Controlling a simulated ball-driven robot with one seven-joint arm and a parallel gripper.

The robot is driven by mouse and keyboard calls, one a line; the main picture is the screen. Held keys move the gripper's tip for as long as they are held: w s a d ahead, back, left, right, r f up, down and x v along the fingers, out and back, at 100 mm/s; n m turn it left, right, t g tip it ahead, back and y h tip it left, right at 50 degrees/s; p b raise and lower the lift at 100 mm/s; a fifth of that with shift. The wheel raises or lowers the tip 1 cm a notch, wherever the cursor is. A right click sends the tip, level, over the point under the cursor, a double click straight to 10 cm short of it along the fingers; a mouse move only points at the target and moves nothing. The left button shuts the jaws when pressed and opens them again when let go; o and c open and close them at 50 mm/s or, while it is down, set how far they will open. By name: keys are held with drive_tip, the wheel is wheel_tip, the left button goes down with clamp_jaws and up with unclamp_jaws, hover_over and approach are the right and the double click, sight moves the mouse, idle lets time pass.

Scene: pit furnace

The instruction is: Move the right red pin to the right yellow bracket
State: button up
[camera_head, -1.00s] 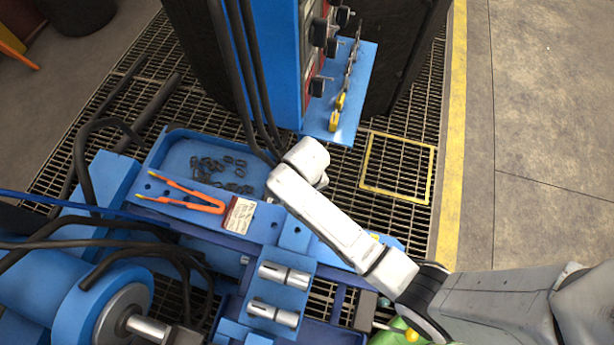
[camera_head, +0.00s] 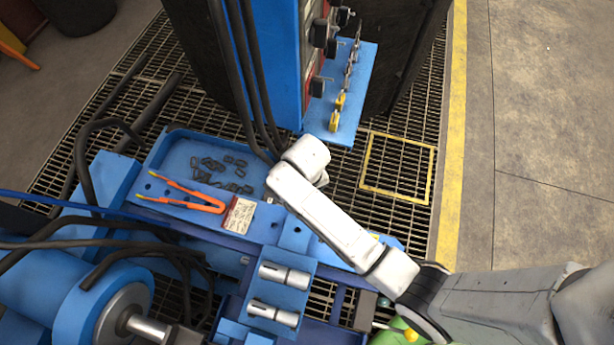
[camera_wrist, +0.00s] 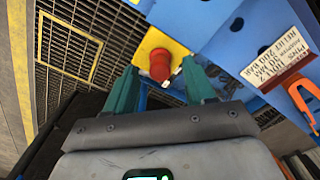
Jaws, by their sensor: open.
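In the wrist view a red pin (camera_wrist: 160,64) with a round head stands on a yellow bracket (camera_wrist: 151,42) at the edge of the blue bench. My gripper (camera_wrist: 159,70) has its two teal fingers apart, one on each side of the red pin. I cannot tell whether either finger touches it. In the head view my white arm reaches over the bench and hides the gripper and the pin. Only a small bit of yellow (camera_head: 375,237) shows beside the arm there. A second bracket cannot be made out.
A printed card (camera_head: 240,215) and orange tongs (camera_head: 190,200) lie on the bench beside a blue tray (camera_head: 170,150) of dark pieces. Two metal cylinders (camera_head: 285,275) sit in front. A blue cabinet (camera_head: 275,60) with hoses stands behind. Grating floor lies to the right.

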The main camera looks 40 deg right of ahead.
wheel_tip(320, 180, up, 10)
drive_tip(key=p, duration=0.1)
drive_tip(key=shift+f, duration=0.15)
idle(0.6)
